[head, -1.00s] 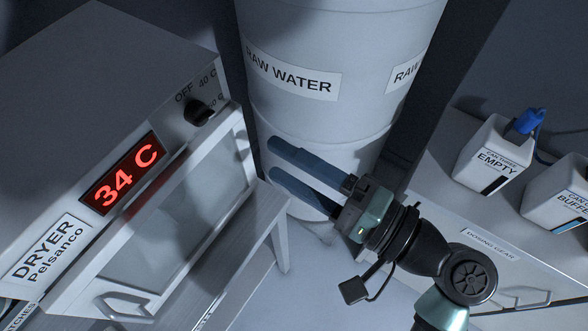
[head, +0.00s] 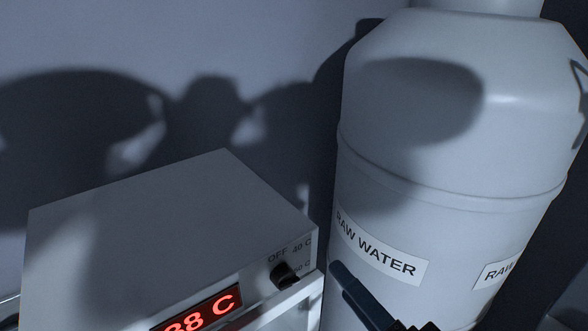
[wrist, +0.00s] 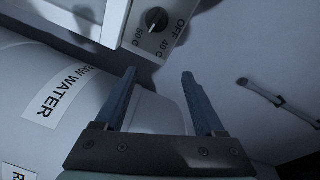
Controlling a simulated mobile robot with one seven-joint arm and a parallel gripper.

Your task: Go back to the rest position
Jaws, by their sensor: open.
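My gripper (wrist: 158,98) is open and empty in the wrist view, its two blue fingers spread apart. In the head view only part of one blue finger (head: 356,296) shows at the bottom edge, in front of the raw water tank. The rest of the gripper is cut off below the frame. In the wrist view the fingers point toward the dryer's corner and its dial, with nothing between them.
The large RAW WATER tank (head: 440,150) stands at the right. The dryer (head: 170,230) stands left of it, its red display (head: 197,316) partly cut off and its dial (head: 285,274) at the front. A wall rail (wrist: 275,98) shows in the wrist view.

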